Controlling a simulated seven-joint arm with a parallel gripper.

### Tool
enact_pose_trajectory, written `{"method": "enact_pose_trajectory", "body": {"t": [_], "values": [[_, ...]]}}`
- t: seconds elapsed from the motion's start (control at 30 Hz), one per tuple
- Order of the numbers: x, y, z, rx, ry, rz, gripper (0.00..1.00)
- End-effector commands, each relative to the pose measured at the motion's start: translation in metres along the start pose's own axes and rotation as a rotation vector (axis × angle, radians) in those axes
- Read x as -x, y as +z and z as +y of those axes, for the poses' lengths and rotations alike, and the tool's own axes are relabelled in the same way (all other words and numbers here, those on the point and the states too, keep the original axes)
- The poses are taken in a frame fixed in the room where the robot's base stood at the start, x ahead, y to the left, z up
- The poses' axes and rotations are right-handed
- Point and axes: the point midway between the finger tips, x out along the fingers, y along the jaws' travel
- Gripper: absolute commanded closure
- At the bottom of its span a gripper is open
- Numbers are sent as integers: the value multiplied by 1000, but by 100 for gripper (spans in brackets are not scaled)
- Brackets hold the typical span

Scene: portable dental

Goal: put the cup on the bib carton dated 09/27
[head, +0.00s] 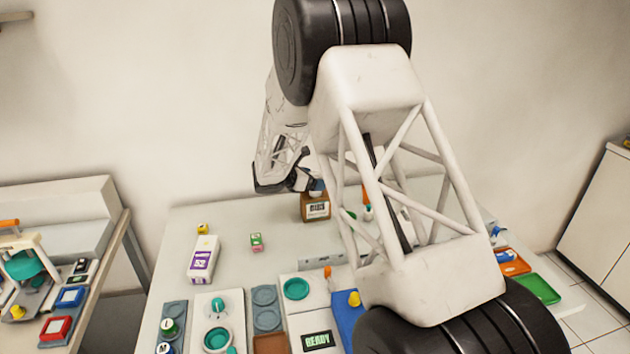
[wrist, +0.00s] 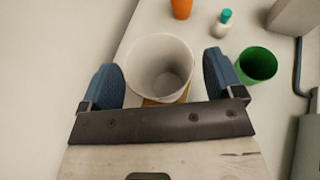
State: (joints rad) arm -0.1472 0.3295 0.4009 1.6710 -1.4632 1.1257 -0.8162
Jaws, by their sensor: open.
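A white, empty cup (wrist: 160,70) stands between the two blue fingers of my gripper (wrist: 163,82) in the wrist view. The fingers are open, one on each side, with a narrow gap to the cup. A strip of the tan carton (wrist: 152,102) shows below the cup, so the cup is over it; the contact is hidden. In the head view my gripper (head: 316,187) is just above the brown carton (head: 316,212), whose label reads BIBS. I cannot read a date on it. The cup is hard to make out in the head view.
A green cup (wrist: 257,66), a white bottle with a teal cap (wrist: 221,25) and an orange item (wrist: 181,8) stand right of the gripper. A purple-and-white carton (head: 203,260) and a small green box (head: 256,242) are on the left. Trays crowd the front.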

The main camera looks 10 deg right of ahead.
Motion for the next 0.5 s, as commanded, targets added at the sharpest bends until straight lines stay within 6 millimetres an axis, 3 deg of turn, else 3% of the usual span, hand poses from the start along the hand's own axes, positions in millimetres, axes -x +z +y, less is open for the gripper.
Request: {"method": "enact_pose_trajectory", "body": {"t": [0.5], "values": [[78, -1, 0, 1, 2, 0, 13]]}}
